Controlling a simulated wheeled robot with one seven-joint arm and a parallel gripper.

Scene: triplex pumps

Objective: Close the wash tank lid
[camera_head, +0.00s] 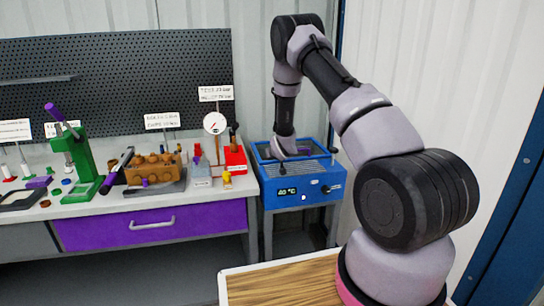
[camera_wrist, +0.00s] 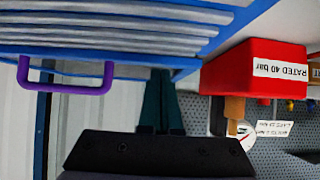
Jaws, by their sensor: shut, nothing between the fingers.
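The blue wash tank (camera_head: 300,190) stands at the right end of the bench, with a display and knob on its front. My gripper (camera_head: 279,156) is at the tank's top, toward its left rear, and partly hidden by the rim or my wrist. In the wrist view, a blue-edged, grey ribbed surface (camera_wrist: 110,32) fills the top, with a purple handle (camera_wrist: 65,88) on its edge at left. I cannot tell if this is the lid. My gripper's dark fingers (camera_wrist: 160,78) are shut and empty, right of the handle and apart from it.
The red box (camera_head: 235,160), marked "RATED 40 bar", is close beside the tank; the red box also shows in the wrist view (camera_wrist: 255,68). A gauge (camera_head: 214,123) and the bench (camera_head: 130,205) lie to the left. A wall is close behind the tank.

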